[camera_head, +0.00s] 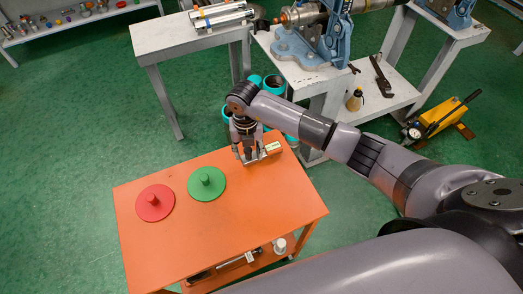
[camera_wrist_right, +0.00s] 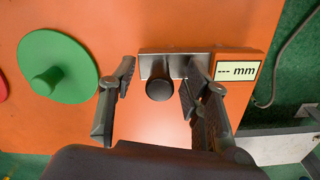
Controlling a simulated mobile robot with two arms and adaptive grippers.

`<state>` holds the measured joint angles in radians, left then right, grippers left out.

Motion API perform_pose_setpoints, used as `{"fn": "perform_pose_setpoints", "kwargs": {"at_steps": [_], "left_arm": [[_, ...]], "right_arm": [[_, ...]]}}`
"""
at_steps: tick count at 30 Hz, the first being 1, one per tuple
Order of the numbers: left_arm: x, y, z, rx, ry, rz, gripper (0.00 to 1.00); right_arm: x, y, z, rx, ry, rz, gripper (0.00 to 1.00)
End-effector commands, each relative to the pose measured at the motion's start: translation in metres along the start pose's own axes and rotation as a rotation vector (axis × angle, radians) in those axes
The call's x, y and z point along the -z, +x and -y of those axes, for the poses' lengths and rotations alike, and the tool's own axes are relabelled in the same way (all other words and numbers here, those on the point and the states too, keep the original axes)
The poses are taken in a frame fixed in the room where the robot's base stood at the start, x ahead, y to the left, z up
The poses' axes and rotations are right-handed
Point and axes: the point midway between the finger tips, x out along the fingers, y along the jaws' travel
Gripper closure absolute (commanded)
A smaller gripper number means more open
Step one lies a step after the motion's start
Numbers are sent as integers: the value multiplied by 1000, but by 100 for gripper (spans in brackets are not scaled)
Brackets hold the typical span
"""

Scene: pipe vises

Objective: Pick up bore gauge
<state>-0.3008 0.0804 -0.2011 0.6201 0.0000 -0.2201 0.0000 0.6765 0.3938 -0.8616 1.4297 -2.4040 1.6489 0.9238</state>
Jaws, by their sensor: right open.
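The bore gauge lies at the far right corner of the orange table (camera_head: 225,233). It has a grey metal bar (camera_wrist_right: 203,61), a black round handle (camera_wrist_right: 159,86) and an orange display block (camera_wrist_right: 237,70) reading "--- mm". In the head view the display block (camera_head: 273,147) shows just right of my right gripper (camera_head: 249,157), which partly hides the rest. My right gripper points down and is open. In the right wrist view its fingers (camera_wrist_right: 158,75) stand on both sides of the black handle, with visible gaps. My left gripper is not in view.
A green disc (camera_head: 216,186) and a red disc (camera_head: 154,212), each with a knob, lie left of the gauge. Beyond the table stand a grey bench (camera_head: 180,42), teal pipes (camera_head: 274,85) and a blue pipe vise (camera_head: 333,43). The table's front half is clear.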

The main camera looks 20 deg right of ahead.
Motion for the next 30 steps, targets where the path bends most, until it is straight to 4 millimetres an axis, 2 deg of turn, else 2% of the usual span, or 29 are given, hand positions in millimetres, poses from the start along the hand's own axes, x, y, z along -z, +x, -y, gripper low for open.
{"fn": "perform_pose_setpoints", "kwargs": {"at_steps": [5, 25, 30], "left_arm": [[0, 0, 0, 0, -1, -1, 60], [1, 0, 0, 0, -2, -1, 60], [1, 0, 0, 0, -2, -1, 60]], "right_arm": [[0, 0, 0, 0, 0, 1, 56], [-1, 0, 0, 0, 0, 1, 100], [-1, 0, 0, 0, 1, 1, 100]]}}
